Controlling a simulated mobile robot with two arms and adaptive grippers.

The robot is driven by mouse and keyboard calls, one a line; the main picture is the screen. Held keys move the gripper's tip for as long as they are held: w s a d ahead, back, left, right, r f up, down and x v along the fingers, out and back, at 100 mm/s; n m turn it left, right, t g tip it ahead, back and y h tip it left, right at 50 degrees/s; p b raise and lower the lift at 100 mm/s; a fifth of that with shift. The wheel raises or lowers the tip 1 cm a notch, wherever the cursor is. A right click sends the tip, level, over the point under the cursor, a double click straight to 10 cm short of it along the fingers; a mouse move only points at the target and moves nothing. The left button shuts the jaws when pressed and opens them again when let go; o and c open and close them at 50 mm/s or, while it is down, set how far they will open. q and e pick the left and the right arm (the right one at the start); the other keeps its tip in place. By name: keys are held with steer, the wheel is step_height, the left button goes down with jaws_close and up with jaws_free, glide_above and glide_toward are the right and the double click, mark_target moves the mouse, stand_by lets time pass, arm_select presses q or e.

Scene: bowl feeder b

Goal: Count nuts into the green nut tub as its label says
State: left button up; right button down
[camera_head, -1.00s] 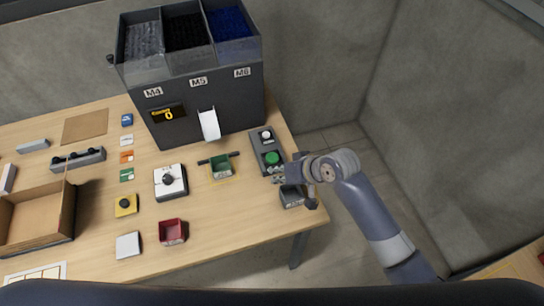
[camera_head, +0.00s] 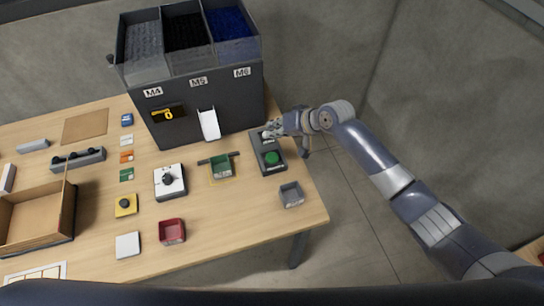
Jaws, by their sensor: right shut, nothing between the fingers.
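The green nut tub (camera_head: 221,166) sits below the white chute (camera_head: 209,124) of the grey feeder (camera_head: 222,101), inside a yellow outline on the table. Its label is too small to read. The feeder has bins marked M4, M5 and M6, and its small display (camera_head: 168,114) shows 0. A dark button box (camera_head: 266,168) with a green button (camera_head: 272,158) stands right of the tub. My right gripper (camera_head: 268,134) is shut and empty at the far end of this box, over the place of its white button. I cannot tell whether it touches. My left gripper is not in view.
A white box with a black knob (camera_head: 170,181) stands left of the tub. A red tub (camera_head: 172,231) and a grey tub (camera_head: 291,194) stand nearer the front. A cardboard box (camera_head: 35,218) is at the left. The table's right edge is close to the button box.

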steer(key=b, duration=0.7)
glide_above(274, 156)
step_height(274, 156, down, 8)
steer(key=shift+w+r, duration=0.1)
steer(key=shift+r, duration=0.05)
steer(key=shift+f+b, duration=0.4)
steer(key=shift+f, duration=0.15)
steer(key=shift+f, duration=0.15)
stand_by(0.4)
steer(key=shift+f, duration=0.3)
steer(key=shift+f+b, duration=0.4)
steer(key=shift+f, duration=0.1)
stand_by(0.8)
steer(key=shift+r, duration=0.1)
steer(key=shift+r+p, duration=0.8)
steer(key=shift+p, duration=0.1)
